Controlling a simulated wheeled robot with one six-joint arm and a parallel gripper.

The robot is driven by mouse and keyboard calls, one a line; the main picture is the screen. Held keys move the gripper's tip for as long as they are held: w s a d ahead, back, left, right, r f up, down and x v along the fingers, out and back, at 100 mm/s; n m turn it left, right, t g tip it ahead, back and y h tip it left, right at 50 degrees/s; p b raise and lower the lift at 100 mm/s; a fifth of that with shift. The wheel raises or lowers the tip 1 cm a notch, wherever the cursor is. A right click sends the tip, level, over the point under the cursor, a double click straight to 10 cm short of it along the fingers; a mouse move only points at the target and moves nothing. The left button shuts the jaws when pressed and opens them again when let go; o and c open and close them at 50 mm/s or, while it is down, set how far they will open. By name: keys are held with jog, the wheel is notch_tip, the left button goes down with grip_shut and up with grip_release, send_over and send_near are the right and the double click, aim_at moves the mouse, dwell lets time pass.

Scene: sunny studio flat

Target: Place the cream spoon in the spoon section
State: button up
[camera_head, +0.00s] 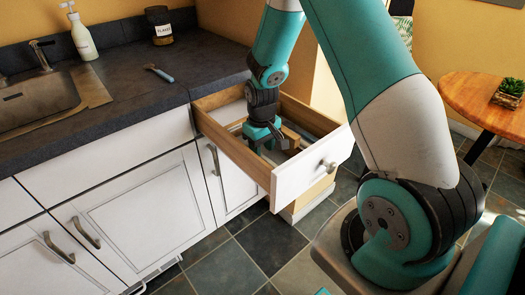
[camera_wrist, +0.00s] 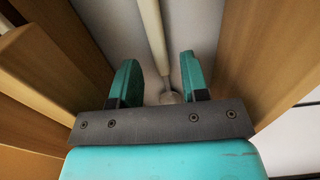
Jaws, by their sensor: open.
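The cream spoon (camera_wrist: 151,32) lies between wooden dividers on the pale drawer floor in the wrist view. Its cream handle runs up out of the picture, and its grey bowl end (camera_wrist: 170,97) is near my gripper's base. My gripper (camera_wrist: 158,62) is open, with one teal finger on each side of the spoon and a gap to both. In the head view my gripper (camera_head: 266,146) reaches down inside the open drawer (camera_head: 236,151). The spoon is hidden there behind my gripper and the drawer walls.
A utensil with a blue-grey handle (camera_head: 160,74) lies on the dark counter (camera_head: 125,95). Wooden dividers (camera_wrist: 238,65) stand close on both sides of my fingers. A round table (camera_head: 480,100) is at right.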

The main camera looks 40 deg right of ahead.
notch_tip(320, 180, up, 10)
jog(key=s+a+r+n, duration=0.1)
jog(key=s+a+r, duration=0.2)
jog(key=a+r, duration=0.3)
jog(key=s+a+r+n+y, duration=0.2)
jog(key=s+a+r, duration=0.2)
jog(key=s+a, duration=0.4)
jog(key=s+a+r+n+y, duration=0.2)
jog(key=s+a+r+n, duration=0.1)
jog(key=s+a, duration=0.5)
jog(key=s+r, duration=0.1)
jog(key=s, duration=0.2)
jog(key=shift+s+r+n, duration=0.15)
jog(key=shift+r+n, duration=0.15)
jog(key=shift+a, duration=0.15)
jog(key=shift+c, duration=0.4)
